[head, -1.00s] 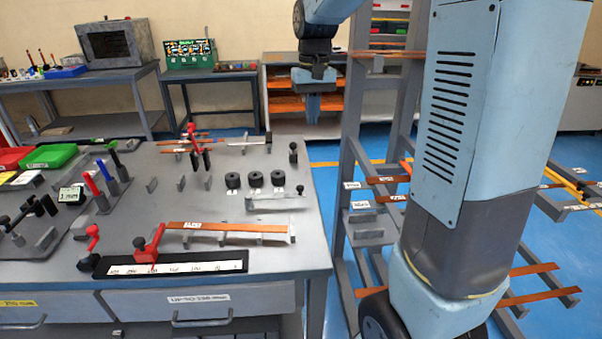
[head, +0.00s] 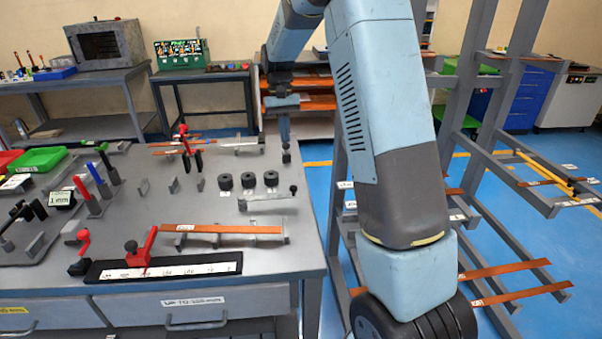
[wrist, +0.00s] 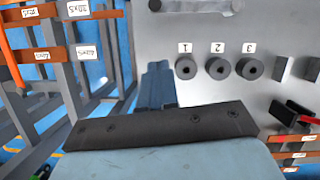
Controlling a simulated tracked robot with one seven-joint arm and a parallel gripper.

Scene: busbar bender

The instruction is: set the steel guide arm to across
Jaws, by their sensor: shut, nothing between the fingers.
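The steel guide arm (head: 268,202) looks like the flat grey bar with a black knob on the bench's right side, in front of the three black discs. It lies roughly left to right in the head view, knob at its right end. Part of it shows at the top edge of the wrist view (wrist: 200,5), with the knob at its left. My gripper (head: 285,132) is above the bench's far right edge, beyond the guide arm and apart from it. In the wrist view my gripper (wrist: 157,88) points down, fingers together and empty.
A copper strip (head: 220,229) lies on supports nearer the front. A rack (head: 487,100) of strips stands right of the bench.

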